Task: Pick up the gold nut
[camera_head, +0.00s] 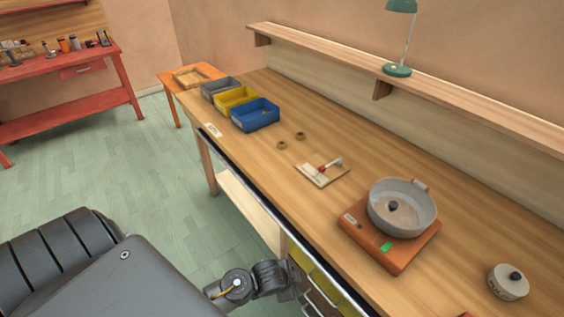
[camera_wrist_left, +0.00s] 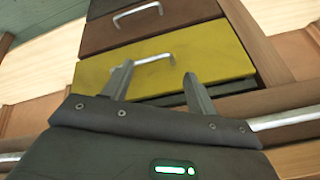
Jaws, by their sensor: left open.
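Two small brownish-gold rings that look like nuts lie flat on the wooden workbench (camera_head: 365,165). One nut (camera_head: 300,136) is slightly farther back, and the other nut (camera_head: 282,145) is nearer the front edge; I cannot tell which is the gold nut. My left gripper (camera_wrist_left: 158,82) is open and empty in the left wrist view, its two fingers spread in front of a yellow drawer front (camera_wrist_left: 165,62). In the head view my left arm is low, beside the bench's drawers, below the bench top and away from the nuts. My right gripper is not in view.
Grey (camera_head: 220,89), yellow (camera_head: 236,99) and blue (camera_head: 255,115) bins stand behind the nuts.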

